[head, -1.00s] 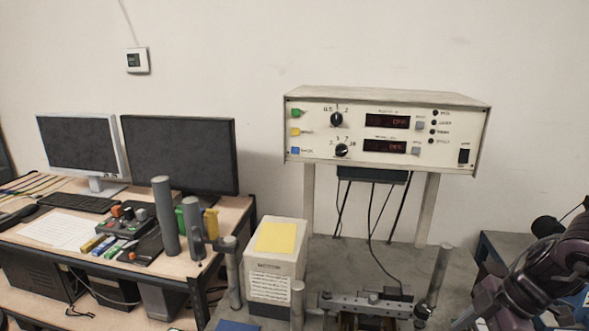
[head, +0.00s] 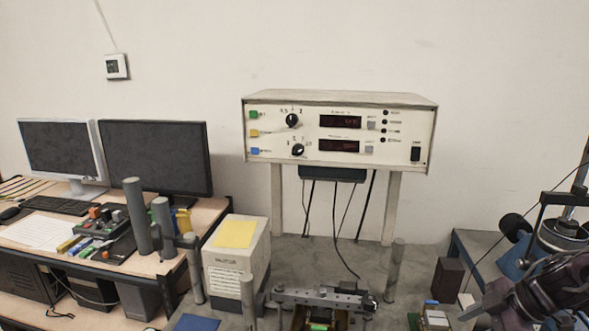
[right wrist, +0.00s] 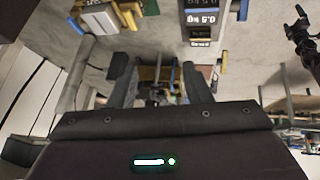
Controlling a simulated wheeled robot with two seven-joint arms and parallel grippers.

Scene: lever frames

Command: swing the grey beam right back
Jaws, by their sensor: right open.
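The grey beam (head: 318,298) is a flat metal bar with holes, lying roughly level across the picture, low in the head view. It stands among upright grey posts, with one post (head: 396,270) to the right of its right end. No left gripper is in view.
A control box (head: 340,132) on two legs stands behind the beam. A white box with a yellow note (head: 235,262) is to the left. A dark block (head: 447,278) stands at the right. A 0.5 kg weight (right wrist: 208,20) shows in the wrist view.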

